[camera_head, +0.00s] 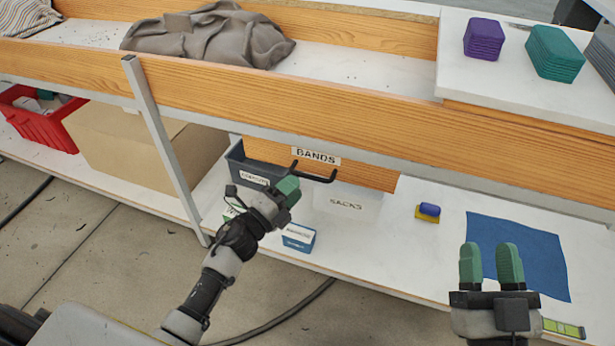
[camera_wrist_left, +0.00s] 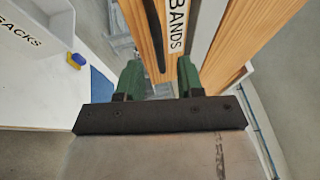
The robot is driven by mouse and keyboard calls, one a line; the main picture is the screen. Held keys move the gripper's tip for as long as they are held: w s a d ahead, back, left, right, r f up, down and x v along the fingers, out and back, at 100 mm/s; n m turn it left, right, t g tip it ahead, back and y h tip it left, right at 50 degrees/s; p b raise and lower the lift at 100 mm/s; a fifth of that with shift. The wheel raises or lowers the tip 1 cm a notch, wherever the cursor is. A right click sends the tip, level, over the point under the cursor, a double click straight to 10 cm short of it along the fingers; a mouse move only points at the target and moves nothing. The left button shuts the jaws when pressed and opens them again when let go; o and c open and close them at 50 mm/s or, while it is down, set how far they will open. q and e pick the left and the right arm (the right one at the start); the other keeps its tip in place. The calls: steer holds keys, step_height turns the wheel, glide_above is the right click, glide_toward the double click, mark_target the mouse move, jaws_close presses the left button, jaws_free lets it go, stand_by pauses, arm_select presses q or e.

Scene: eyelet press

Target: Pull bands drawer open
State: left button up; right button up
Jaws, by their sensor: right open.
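The bands drawer (camera_head: 365,174) has a wooden front under the bench rail, with a white BANDS label (camera_head: 316,156) and a black bar handle (camera_head: 317,179). My left gripper (camera_head: 291,189) is just in front of the handle's left end. In the left wrist view my left gripper's green fingers (camera_wrist_left: 159,72) are apart, and the black handle (camera_wrist_left: 154,38) appears between them, beside the BANDS label (camera_wrist_left: 178,25). I cannot tell whether a finger touches it. My right gripper (camera_head: 490,250) is open and empty over the lower shelf, far right of the drawer.
A dark grey bin (camera_head: 240,168), a white SACKS box (camera_head: 350,202) and a small blue box (camera_head: 299,237) stand on the white lower shelf (camera_head: 385,250) around the drawer. A metal leg (camera_head: 165,150) stands left. A blue cloth (camera_head: 540,260) lies at right.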

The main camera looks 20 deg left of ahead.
mark_target(307, 176)
arm_select(q)
steer(key=x, duration=0.5)
steer(key=shift+w+b, duration=0.1)
steer(key=shift+b, duration=0.2)
arm_select(e)
steer(key=shift+s+r+t, duration=0.25)
steer(key=shift+r+t, duration=0.2)
steer(key=shift+t, duration=0.05)
steer(key=shift+s+r+t, duration=0.25)
steer(key=shift+r+t, duration=0.2)
steer(key=shift+t, duration=0.05)
arm_select(q)
jaws_close()
